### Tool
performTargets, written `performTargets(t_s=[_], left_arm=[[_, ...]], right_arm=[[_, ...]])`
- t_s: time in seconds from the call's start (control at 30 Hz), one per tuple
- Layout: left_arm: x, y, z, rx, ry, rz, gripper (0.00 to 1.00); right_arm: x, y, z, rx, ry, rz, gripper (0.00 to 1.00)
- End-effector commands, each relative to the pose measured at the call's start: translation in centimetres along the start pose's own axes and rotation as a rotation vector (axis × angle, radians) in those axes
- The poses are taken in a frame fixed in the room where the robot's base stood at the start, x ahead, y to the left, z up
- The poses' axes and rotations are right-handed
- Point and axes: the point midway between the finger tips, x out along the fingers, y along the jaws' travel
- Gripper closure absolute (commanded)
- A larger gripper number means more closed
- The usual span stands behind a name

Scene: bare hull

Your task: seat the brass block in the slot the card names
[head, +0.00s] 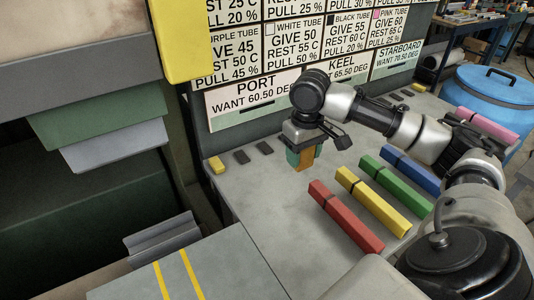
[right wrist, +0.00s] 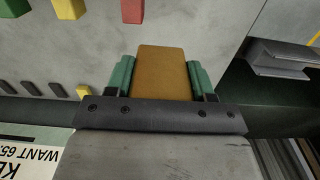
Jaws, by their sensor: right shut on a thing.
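My right gripper (head: 304,157) is shut on the brass block (head: 306,161), held upright above the grey bench. In the right wrist view the block (right wrist: 163,72) sits between the green fingers of the gripper (right wrist: 163,78). The board behind carries a PORT card (head: 255,95) reading 60.50 DEG, a KEEL card (head: 350,70) reading 65.50 DEG and a STARBOARD card (head: 397,58) reading 70.50 DEG. Small dark rectangles (head: 241,157) and yellow ones (head: 216,165) line the bench below the board; I cannot tell whether they are slots. My left gripper is out of view.
A red bar (head: 345,217), a yellow bar (head: 372,202), a green bar (head: 396,185) and a blue bar (head: 410,170) lie on the bench right of the block. A grey bracket (head: 160,237) stands at lower left. The bench front is clear. A blue barrel (head: 490,98) stands right.

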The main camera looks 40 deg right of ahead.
Motion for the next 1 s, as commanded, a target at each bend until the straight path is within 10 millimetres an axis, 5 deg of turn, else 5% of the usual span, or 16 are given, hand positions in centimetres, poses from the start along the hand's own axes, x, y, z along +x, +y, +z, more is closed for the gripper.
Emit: performTargets(t_s=[0.27,0.6,1.0], left_arm=[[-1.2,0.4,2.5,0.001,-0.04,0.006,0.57],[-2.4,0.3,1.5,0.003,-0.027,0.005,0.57],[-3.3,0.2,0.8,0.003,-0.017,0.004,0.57]], right_arm=[[1.7,-0.3,-3.5,0.003,0.002,-0.006,0.92],[5.7,-0.5,-10.2,0.002,0.002,-0.003,0.92],[8.9,-0.5,-11.6,-0.001,-0.001,0.001,0.92]])
